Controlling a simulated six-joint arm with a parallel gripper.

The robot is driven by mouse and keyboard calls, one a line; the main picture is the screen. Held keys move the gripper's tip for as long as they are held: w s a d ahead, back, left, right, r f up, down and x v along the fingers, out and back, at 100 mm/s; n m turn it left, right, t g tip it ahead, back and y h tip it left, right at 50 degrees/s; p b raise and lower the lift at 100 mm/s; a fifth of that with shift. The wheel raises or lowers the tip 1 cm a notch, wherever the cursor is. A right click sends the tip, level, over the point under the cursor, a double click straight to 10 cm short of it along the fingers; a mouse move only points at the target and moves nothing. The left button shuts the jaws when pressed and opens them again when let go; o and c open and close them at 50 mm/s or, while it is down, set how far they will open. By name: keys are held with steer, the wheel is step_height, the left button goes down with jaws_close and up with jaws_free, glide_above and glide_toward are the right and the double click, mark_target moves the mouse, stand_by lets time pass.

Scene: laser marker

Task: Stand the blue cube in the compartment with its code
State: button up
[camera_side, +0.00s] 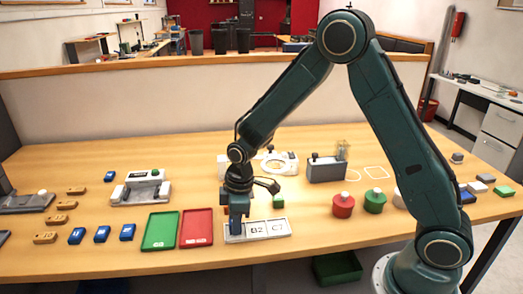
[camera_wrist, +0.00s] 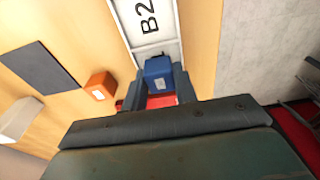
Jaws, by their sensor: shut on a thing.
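The blue cube (camera_wrist: 158,73) sits between the two fingers of my gripper (camera_wrist: 159,88) in the wrist view, with a small pale label on its top face. My gripper (camera_side: 236,214) is shut on it and points down at the left end of the white compartment tray (camera_side: 268,238). In the side view two compartments read B2 (camera_side: 256,230) and C7 (camera_side: 278,227). The left end is covered by my gripper, so its code is hidden. The B2 compartment also shows beyond the cube in the wrist view (camera_wrist: 147,18). I cannot tell whether the cube touches the tray floor.
A red tray (camera_side: 196,228) and a green tray (camera_side: 160,231) lie just left of the compartment tray. A green cube (camera_side: 278,201) stands behind it. Red (camera_side: 343,205) and green (camera_side: 375,201) round knobbed pieces stand to the right. Several blue blocks (camera_side: 102,234) lie at the left.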

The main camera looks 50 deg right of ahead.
steer(key=shift+f, duration=0.4)
stand_by(1.2)
steer(key=o, duration=1.1)
steer(key=shift+r, duration=0.1)
steer(key=shift+s+d+r, duration=0.2)
steer(key=shift+r, duration=2.05)
steer(key=shift+s+d+r, duration=0.2)
steer(key=shift+r, duration=2.05)
steer(key=shift+s+d+r, duration=0.2)
steer(key=shift+r, duration=2.05)
steer(key=shift+r, duration=0.1)
